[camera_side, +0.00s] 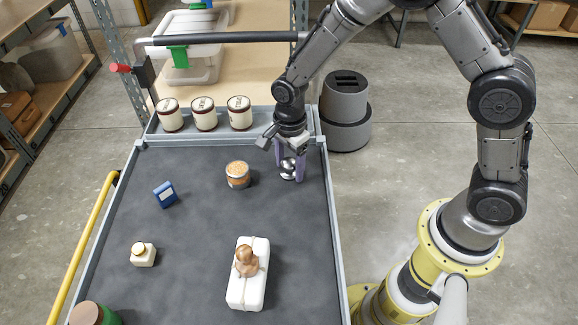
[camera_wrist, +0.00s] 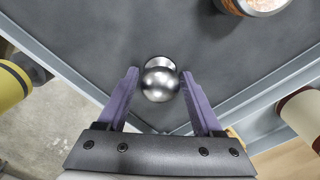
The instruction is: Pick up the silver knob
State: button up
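In the side view the knob (camera_side: 288,168) is on the dark cart top near the far right corner. My gripper (camera_side: 289,170) points down over it, with its fingers on either side, open. I cannot see any finger touching the knob.
A tin of orange-brown contents (camera_side: 238,175) stands just left of the knob. The cart's raised rim (camera_side: 327,190) is close on the right. Several jars (camera_side: 204,114) stand in the tray behind.

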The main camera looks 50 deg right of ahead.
grip_shut()
jog(key=shift+r, duration=0.15)
